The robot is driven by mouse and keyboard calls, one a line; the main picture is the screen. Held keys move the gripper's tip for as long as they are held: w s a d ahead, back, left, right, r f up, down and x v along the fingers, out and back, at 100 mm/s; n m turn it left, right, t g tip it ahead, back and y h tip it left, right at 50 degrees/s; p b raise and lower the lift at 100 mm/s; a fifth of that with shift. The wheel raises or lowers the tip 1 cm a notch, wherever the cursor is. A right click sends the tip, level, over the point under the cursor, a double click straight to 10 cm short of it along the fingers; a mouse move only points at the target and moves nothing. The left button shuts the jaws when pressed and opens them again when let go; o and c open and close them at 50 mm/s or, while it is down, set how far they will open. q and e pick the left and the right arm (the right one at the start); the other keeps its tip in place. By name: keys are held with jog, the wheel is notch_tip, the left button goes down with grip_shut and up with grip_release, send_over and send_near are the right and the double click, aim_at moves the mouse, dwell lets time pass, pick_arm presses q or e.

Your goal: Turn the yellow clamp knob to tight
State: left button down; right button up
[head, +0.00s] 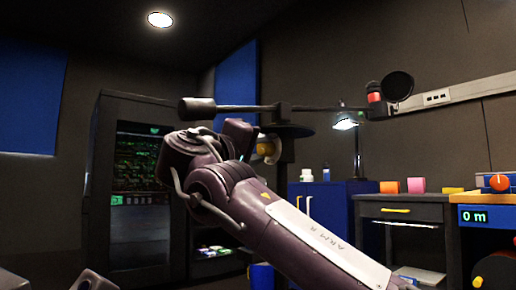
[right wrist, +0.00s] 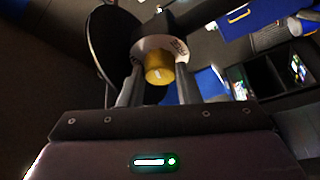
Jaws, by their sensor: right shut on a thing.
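The yellow clamp knob (right wrist: 158,70) sits on a pale ring with dark lettering (right wrist: 180,46), which I cannot read. In the right wrist view the two fingers of my right gripper (right wrist: 158,82) stand on either side of the knob, shut on it. In the head view the knob (head: 266,149) shows as a small yellow patch just right of my right gripper (head: 250,147), partly hidden by it. My left gripper is not in view.
A long dark horizontal bar (head: 330,108) crosses above my right arm, with a round black disc (head: 398,86) and a red band at its right end. A blue cabinet (head: 325,215) and a desk (head: 408,212) with coloured blocks stand at the right. A dark glass-fronted cabinet (head: 130,185) stands left.

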jog(key=o, duration=1)
jog(key=shift+w, duration=0.1)
